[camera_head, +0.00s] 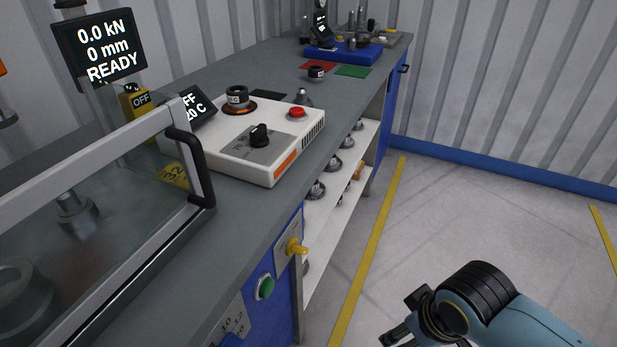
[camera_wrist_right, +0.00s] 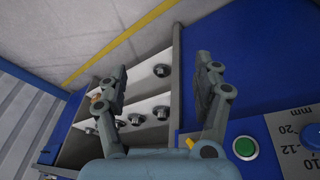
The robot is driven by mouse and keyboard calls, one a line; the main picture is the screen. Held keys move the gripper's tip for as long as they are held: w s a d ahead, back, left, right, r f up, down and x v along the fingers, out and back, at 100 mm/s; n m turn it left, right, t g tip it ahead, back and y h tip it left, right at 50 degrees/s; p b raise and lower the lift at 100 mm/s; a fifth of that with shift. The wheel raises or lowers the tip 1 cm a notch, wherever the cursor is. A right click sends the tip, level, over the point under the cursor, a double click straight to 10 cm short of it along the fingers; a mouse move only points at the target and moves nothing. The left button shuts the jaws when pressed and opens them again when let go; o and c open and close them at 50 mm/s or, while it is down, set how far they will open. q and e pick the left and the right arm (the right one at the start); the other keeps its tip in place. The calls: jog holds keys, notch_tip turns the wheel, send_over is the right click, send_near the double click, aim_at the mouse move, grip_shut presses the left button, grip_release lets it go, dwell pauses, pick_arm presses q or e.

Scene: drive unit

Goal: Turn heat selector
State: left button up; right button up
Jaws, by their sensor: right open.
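The heat selector, a black knob (camera_head: 259,134), stands on a grey plate on top of a white heater box (camera_head: 225,150) on the bench. A black display beside the box reads in part "FF" and "20 C" (camera_head: 195,105); its left part is hidden. My right gripper (camera_head: 398,337) is low at the bottom right of the head view, off the bench's front side and well away from the knob. In the right wrist view the right gripper (camera_wrist_right: 163,80) has its fingers wide apart with nothing between them. The knob is not in the wrist view. My left gripper is in neither view.
A clear-windowed guard (camera_head: 110,220) with a black handle stands at the near left. A red button (camera_head: 297,112) and a ringed part (camera_head: 237,98) are on the heater. A yellow switch (camera_head: 296,248) and green button (camera_head: 265,287) project from the blue front. Open floor lies right.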

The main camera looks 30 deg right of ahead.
jog(key=w+a+r+n+t+p, duration=0.1)
jog(key=w+r, duration=0.2)
jog(key=r, duration=0.4)
jog(key=w+a+r+p, duration=0.1)
jog(key=w+r, duration=0.2)
jog(key=r, duration=0.5)
jog(key=n+y, duration=0.4)
jog(key=n, duration=0.2)
send_near(259, 128)
jog(key=x, duration=0.9)
jog(key=shift+w+a+f, duration=0.1)
jog(key=shift+f, duration=0.25)
jog(key=shift+c, duration=0.2)
